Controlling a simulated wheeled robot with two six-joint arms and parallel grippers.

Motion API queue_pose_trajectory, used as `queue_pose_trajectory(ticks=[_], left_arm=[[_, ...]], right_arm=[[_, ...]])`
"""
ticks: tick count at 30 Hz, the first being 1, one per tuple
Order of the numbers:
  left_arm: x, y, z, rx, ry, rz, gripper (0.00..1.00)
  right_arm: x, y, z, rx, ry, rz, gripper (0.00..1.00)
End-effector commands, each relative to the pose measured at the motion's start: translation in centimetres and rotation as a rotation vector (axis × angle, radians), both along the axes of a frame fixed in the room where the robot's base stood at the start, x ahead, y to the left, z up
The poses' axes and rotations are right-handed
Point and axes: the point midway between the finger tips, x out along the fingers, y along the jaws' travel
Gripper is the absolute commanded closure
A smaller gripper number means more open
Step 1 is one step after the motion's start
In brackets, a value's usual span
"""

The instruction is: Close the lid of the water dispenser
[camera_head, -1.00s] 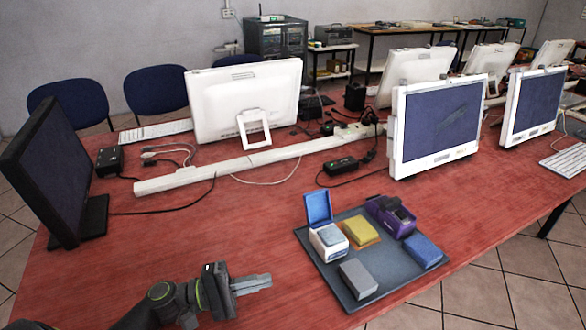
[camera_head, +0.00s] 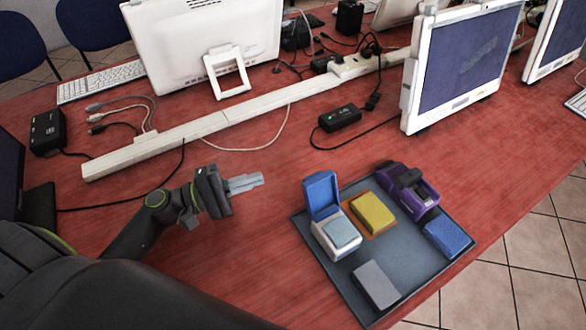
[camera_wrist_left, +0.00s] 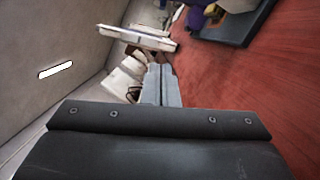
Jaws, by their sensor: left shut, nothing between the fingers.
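The water dispenser appears to be the small white box (camera_head: 338,249) at the left side of a dark tray (camera_head: 415,270). Its blue lid (camera_head: 321,194) stands up, open, at the back edge, and a light blue-grey block shows in its top. My left gripper (camera_head: 250,182) is left of the raised lid, apart from it, with its fingers together and pointing right. The same shut, empty fingers show in the left wrist view (camera_wrist_left: 161,85). I cannot make out the dispenser in that view. My right gripper is not in view.
The tray also holds a yellow block (camera_head: 372,212), a purple device (camera_head: 409,190), a blue block (camera_head: 447,238) and a grey block (camera_head: 376,284). A black adapter (camera_head: 340,118) and cables lie behind, with a white cable channel (camera_head: 215,122). Red table between gripper and tray is clear.

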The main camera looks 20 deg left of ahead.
Motion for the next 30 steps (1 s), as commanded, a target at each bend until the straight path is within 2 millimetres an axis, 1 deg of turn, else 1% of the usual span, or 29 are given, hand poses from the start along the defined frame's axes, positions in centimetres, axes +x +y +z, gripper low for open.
queue_pose_trajectory(ticks=[1,4,8,13,15,21,30], left_arm=[[0.6,-0.7,0.5,-0.005,-0.004,0.0,1.0],[1.7,-2.1,0.7,-0.007,-0.003,0.001,1.0],[3.2,-3.9,0.9,-0.006,-0.002,0.001,1.0],[5.1,-6.4,1.2,-0.006,-0.001,-0.001,1.0],[4.3,-7.2,1.7,-0.006,0.002,0.0,1.0],[3.0,-8.7,2.3,-0.003,0.001,0.0,1.0],[2.7,-9.1,2.2,0.0,0.001,0.0,1.0]], right_arm=[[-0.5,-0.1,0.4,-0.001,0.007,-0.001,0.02],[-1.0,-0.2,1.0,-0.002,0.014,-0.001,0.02],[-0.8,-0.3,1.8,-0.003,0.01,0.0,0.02],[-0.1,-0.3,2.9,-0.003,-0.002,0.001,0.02],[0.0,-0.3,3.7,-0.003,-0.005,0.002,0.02],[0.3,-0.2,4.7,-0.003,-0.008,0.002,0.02],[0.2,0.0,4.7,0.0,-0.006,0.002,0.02]])
